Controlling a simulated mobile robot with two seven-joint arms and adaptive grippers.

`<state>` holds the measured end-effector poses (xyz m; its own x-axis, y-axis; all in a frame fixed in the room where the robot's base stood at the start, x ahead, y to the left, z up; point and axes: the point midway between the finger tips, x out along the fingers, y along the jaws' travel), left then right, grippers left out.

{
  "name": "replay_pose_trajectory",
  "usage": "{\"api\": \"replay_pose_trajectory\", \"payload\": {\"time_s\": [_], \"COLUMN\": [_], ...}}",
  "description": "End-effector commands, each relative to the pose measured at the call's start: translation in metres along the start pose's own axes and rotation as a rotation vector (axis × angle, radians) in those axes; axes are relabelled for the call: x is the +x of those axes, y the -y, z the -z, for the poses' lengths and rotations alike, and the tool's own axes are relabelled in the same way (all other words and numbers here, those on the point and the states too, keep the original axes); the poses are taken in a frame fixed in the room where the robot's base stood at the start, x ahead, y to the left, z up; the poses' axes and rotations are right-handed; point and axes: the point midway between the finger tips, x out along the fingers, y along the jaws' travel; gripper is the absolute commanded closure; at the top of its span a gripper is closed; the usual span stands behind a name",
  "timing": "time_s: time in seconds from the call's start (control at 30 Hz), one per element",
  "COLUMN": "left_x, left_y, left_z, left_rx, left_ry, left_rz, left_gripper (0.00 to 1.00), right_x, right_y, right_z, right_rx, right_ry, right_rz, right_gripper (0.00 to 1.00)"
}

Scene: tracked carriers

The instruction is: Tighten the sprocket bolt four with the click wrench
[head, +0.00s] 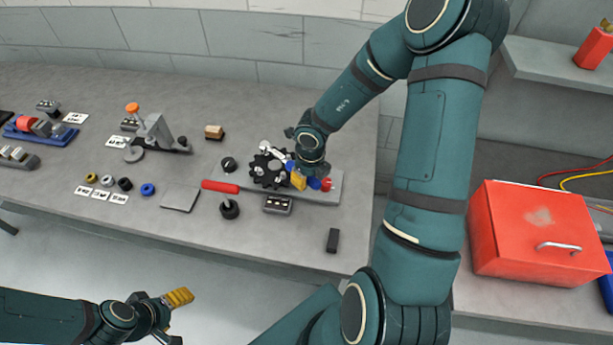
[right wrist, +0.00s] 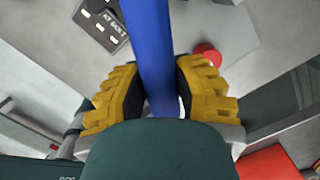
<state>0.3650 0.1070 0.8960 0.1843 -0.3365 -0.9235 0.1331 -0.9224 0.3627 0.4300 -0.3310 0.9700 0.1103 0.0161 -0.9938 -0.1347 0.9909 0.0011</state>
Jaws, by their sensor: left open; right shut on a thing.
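The black sprocket (head: 268,171) sits on a grey base plate (head: 332,194) on the bench, with pale bolt heads on it that I cannot number. My right gripper (head: 299,180) is over the plate just right of the sprocket. It is shut on a blue bar, seemingly the click wrench's handle (head: 317,183); in the right wrist view this handle (right wrist: 150,45) runs between the yellow finger pads. The wrench's working end is not clear, so I cannot tell whether it is on a bolt. My left gripper (head: 178,298) is open and empty, in front of the bench.
A red-handled tool (head: 220,187) lies left of the sprocket. A small dark block with pale spots (head: 277,204) and a black block (head: 333,240) lie in front. Coloured rings (head: 124,184) and labels are at left. A red toolbox (head: 536,232) stands at right.

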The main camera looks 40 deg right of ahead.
Motion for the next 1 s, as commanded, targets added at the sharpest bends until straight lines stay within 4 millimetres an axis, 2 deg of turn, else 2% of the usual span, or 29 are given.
{"api": "replay_pose_trajectory", "payload": {"time_s": [0.5, 1.0], "left_x": [-0.023, -0.035], "left_y": [-0.009, -0.014], "left_z": [0.003, 0.005], "left_rx": [0.0, 0.0], "left_ry": [0.0, 0.0], "left_rz": [0.0, 0.0], "left_gripper": [0.34, 0.34], "right_x": [-0.019, -0.036], "right_y": [0.0, 0.0], "right_z": [-0.003, -0.005], "right_rx": [-0.002, 0.0], "right_ry": [0.002, 0.002], "right_rz": [0.0, 0.001], "right_gripper": [1.0, 1.0]}}
